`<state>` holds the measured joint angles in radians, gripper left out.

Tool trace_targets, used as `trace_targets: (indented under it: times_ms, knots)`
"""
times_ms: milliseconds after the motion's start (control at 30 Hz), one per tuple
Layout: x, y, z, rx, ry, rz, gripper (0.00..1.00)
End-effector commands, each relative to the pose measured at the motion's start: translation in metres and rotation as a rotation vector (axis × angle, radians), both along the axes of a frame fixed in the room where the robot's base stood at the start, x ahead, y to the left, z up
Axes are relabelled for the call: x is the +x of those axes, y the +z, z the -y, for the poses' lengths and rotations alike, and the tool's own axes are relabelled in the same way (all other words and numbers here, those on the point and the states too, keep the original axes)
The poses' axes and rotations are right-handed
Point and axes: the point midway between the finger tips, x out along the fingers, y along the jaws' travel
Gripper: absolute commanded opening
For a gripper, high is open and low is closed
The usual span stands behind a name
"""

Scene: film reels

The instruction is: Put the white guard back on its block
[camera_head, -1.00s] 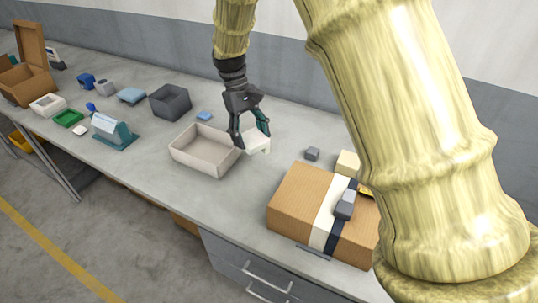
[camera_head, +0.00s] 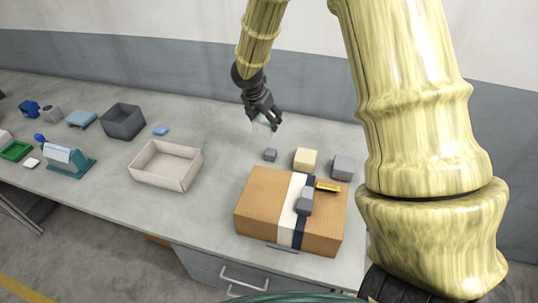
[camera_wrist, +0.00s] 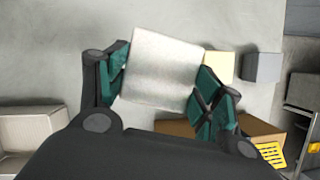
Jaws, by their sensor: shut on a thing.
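My gripper (camera_head: 263,118) is shut on the white guard (camera_wrist: 160,68), a pale, flat-topped piece between the green finger pads in the wrist view. In the head view the guard is small and mostly hidden by the fingers. It hangs above the bench, behind a small grey block (camera_head: 270,155). A cream block (camera_head: 306,159) and a larger grey block (camera_head: 342,167) stand to the right. The cream block (camera_wrist: 220,66) shows partly behind the guard in the wrist view. I cannot tell which block belongs to the guard.
A cardboard box (camera_head: 262,205) with a grey object (camera_head: 305,202) on its strap stands in front of the blocks. An open beige tray (camera_head: 166,181) is to the left. A dark grey bin (camera_head: 122,121) and a blue piece (camera_head: 160,130) lie further left.

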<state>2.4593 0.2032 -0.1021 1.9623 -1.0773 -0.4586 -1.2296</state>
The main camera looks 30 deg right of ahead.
Motion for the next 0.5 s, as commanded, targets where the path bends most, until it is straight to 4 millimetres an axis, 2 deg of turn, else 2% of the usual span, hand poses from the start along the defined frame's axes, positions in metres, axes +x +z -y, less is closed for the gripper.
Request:
trace_targets:
  times_ms: [100,200,367,500]
  knots:
    - [-0.005,-0.001,0.005,0.000,0.157,-0.001,0.43]
    - [-0.007,-0.003,0.006,0.000,0.239,0.000,0.43]
    - [-0.008,-0.011,0.007,-0.003,0.290,-0.001,0.43]
    - [-0.008,-0.032,0.007,-0.003,0.292,-0.003,0.43]
